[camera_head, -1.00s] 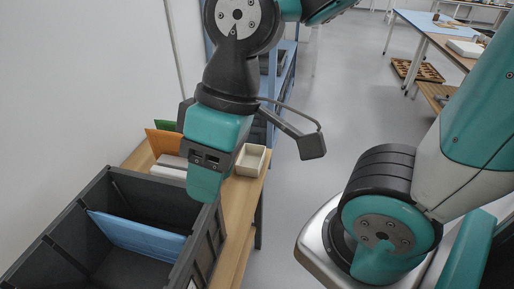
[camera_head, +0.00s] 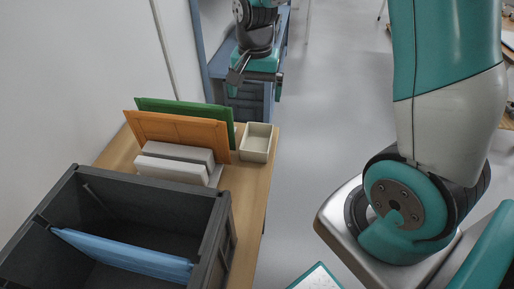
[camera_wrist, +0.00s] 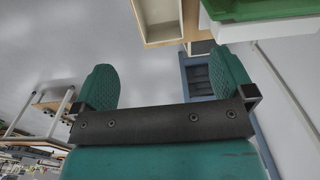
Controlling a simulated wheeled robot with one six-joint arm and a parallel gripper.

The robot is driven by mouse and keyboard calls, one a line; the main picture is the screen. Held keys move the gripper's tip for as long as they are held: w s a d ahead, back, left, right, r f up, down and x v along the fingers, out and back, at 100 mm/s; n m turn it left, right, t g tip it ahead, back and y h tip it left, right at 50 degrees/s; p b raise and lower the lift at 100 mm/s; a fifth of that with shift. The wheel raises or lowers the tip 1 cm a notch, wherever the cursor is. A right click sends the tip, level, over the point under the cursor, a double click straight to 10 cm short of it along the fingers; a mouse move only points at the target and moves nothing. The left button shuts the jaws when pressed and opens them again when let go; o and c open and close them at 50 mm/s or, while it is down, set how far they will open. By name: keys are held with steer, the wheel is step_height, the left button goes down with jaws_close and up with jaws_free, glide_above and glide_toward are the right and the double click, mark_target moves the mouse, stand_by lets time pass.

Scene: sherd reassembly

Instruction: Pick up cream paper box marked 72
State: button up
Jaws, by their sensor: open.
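A small open cream box (camera_head: 256,142) stands on the right edge of the wooden table in the head view. It looks empty, and I cannot read any mark on it. A pale open box (camera_wrist: 163,38) at the top of the wrist view appears to be the same one, cut off by the picture's edge. My gripper (camera_head: 257,82) is beyond the table in the head view, above and apart from the box. The wrist view shows my gripper (camera_wrist: 165,82) with its two teal fingers wide apart and nothing between them.
An orange folder (camera_head: 180,135) and a green folder (camera_head: 215,113) stand left of the box, with grey-white blocks (camera_head: 172,170) before them. A dark crate (camera_head: 215,225) holding a blue folder (camera_head: 120,254) stands nearer. A blue shelf (camera_head: 222,62) stands beyond the table.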

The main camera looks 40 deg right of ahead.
glide_above(257, 147)
step_height(257, 147, down, 10)
steer(key=shift+a+f+b, duration=0.15)
steer(key=shift+f+b, duration=0.1)
steer(key=shift+b, duration=0.1)
steer(key=shift+d+f, duration=0.2)
steer(key=shift+f, duration=2.85)
steer(key=shift+c, duration=0.5)
steer(key=c, duration=0.7)
